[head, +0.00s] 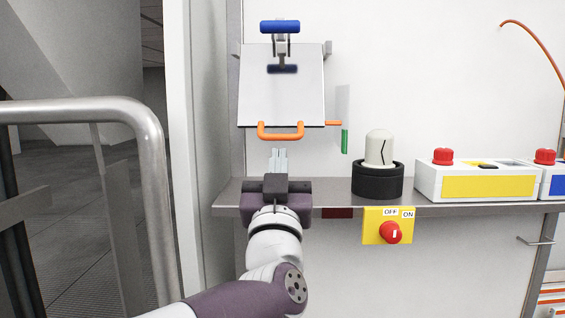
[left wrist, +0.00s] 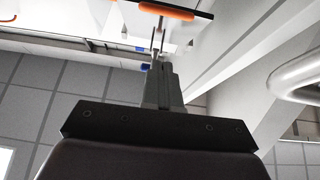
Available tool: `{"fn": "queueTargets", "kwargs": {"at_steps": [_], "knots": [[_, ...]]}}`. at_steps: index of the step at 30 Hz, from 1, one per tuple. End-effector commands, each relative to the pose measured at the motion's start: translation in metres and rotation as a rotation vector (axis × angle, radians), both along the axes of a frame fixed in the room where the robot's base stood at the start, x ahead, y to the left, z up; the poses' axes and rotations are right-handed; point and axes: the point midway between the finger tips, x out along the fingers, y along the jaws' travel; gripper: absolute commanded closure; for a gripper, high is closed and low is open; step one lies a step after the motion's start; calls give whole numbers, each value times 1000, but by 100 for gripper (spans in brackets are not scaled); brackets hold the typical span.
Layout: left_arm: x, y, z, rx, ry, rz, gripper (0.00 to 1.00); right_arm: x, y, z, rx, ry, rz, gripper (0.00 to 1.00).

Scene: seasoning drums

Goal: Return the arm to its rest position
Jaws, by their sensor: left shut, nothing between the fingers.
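My left gripper (head: 279,160) is in the middle of the head view, in front of the wall above the shelf. Its fingers point up and are shut with nothing between them. The fingers also show from behind in the left wrist view (left wrist: 162,88). The fingertips are below the orange handle (head: 281,136) of a white hatch; in the left wrist view an orange bar (left wrist: 167,12) shows beyond them. I cannot tell the exact gap between fingers and handle. My right gripper is in neither view.
A grey shelf (head: 450,209) carries a black-based white lamp (head: 380,150) and a yellow-fronted box (head: 478,186) with a red button. A yellow OFF/ON switch (head: 388,228) sits below the shelf edge. The white hatch (head: 290,95) has a blue handle on top. A metal railing (head: 150,170) stands at the left.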

Motion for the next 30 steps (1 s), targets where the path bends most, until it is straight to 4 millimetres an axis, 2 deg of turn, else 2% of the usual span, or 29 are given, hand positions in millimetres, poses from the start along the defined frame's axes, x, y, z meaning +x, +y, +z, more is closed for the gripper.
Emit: {"fn": "queueTargets", "kwargs": {"at_steps": [1,3,10,12,14,15,17,18,20,21,23,24,26,27,30], "knots": [[-8,0,-13,1,2,-2,100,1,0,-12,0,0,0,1],[-20,0,-21,0,2,-2,100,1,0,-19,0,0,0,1],[-44,0,-34,-11,4,-11,100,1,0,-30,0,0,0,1],[-41,-13,-44,-28,59,-93,100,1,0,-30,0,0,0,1],[-36,-34,-71,-2,161,-199,100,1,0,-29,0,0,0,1],[-35,-51,-99,30,259,-278,100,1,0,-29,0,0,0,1],[-34,-68,-156,88,445,-373,100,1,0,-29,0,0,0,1],[-35,-68,-198,123,586,-410,100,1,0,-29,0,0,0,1],[-41,-58,-261,167,798,-429,100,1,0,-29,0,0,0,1],[-48,-46,-300,187,938,-424,100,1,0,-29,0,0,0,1],[-65,-20,-356,207,1147,-395,100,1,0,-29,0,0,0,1],[-80,1,-389,212,1282,-363,100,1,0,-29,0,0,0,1],[-106,35,-433,212,1476,-302,100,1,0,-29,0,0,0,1],[-125,57,-456,206,1596,-257,100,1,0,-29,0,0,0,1],[-172,107,-497,181,1836,-149,100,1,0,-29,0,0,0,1]]}}
